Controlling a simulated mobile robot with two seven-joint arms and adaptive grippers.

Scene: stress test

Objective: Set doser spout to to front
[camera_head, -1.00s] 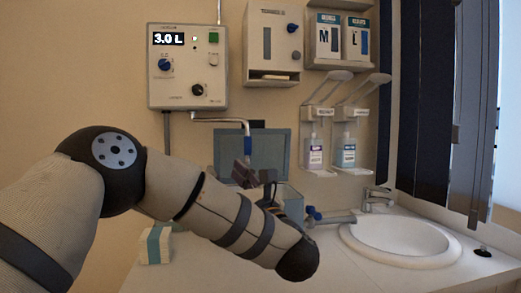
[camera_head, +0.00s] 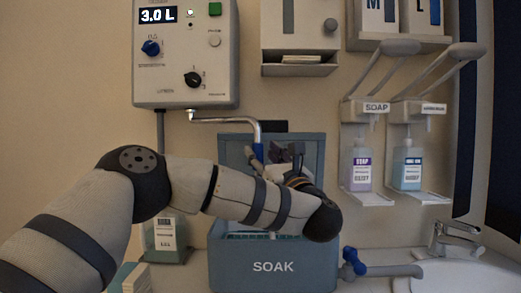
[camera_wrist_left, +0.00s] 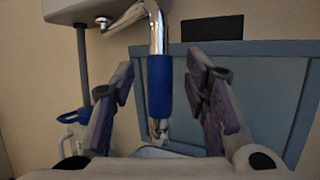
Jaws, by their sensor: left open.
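The doser (camera_head: 186,75) is a grey wall box with a "3.0 L" display and knobs. Its chrome spout (camera_head: 225,118) runs right from under the box, then bends down to a blue sleeve (camera_head: 258,153). My left gripper (camera_head: 285,153) is open and empty, just right of the sleeve in the head view. In the left wrist view, the blue sleeve (camera_wrist_left: 159,86) appears between the two spread purple-padded fingers of my left gripper (camera_wrist_left: 163,75), touching neither. Depth between sleeve and fingertips is hard to tell. My right gripper is out of view.
A blue bin marked SOAK (camera_head: 272,268) stands below, its raised lid (camera_head: 230,150) behind the gripper. A bottle (camera_head: 167,240) stands left of the bin. A blue-handled tap (camera_head: 352,262) is to its right. Soap dispensers (camera_head: 361,165) hang farther right, above the sink (camera_head: 470,275).

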